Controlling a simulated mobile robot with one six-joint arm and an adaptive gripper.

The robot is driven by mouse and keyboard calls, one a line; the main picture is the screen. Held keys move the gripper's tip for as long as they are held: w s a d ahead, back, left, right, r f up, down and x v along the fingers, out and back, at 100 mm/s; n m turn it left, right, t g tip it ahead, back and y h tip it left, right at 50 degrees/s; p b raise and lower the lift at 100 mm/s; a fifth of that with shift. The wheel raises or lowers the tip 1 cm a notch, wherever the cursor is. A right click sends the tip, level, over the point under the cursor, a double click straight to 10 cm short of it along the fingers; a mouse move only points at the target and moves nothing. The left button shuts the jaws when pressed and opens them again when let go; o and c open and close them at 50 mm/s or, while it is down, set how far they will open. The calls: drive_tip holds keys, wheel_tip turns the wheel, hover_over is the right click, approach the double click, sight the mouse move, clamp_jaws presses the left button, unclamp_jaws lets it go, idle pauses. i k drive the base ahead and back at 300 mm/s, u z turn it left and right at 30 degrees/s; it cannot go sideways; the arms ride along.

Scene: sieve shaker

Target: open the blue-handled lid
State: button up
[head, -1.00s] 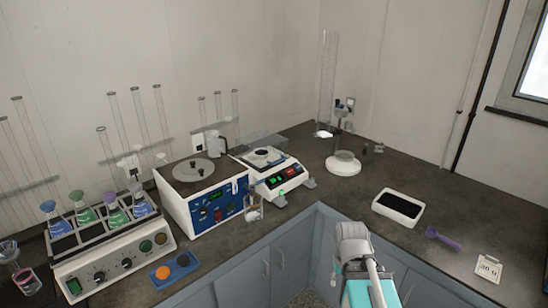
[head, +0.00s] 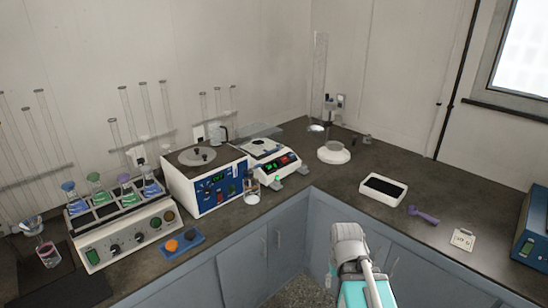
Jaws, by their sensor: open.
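I cannot make out a lid with a blue handle in the head view. A blue-fronted machine (head: 530,240) is cut off by the right edge on the right-hand counter; its top and any lid are not clear. Another blue-fronted machine (head: 218,190) on the left counter has a round grey lid (head: 197,156) with a small dark knob on its top. My arm shows at the bottom centre in front of the cabinets, well apart from both machines. My gripper's fingers cannot be seen.
A tube heater with coloured flasks (head: 125,240), a balance (head: 270,160), a round white stand (head: 334,153), a white tray (head: 384,189), a purple scoop (head: 423,215) and a small white sign (head: 463,239) stand on the L-shaped counter. Open floor lies before the cabinets.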

sight(279, 146)
drive_tip(key=k, duration=0.2)
drive_tip(key=u, duration=0.25)
drive_tip(key=i, duration=1.35)
drive_tip(key=z, duration=0.5)
